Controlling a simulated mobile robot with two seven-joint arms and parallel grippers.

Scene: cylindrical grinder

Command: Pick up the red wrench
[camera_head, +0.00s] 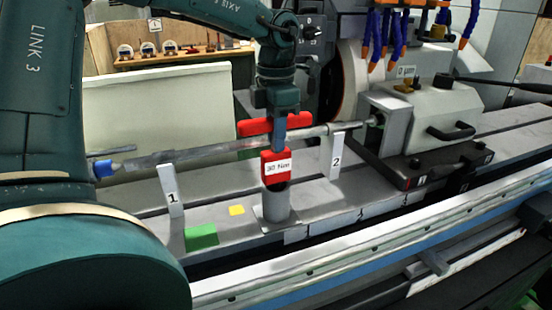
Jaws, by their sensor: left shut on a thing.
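The red wrench (276,167) is upright, with a white label reading "30 Nm" on its front. Its lower end is in or just above a grey cylindrical holder (277,205) on the machine bed. Red parts like a crossbar show on both sides of my left gripper (279,138), higher up. My left gripper comes down from above and is shut on the red wrench. The fingers hide part of the wrench, and the exact contact is hard to see. My right gripper is not in view.
A long grey shaft (200,152) runs behind the wrench, close to my gripper. A green block (201,237) and a yellow patch (237,210) lie left of the holder.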

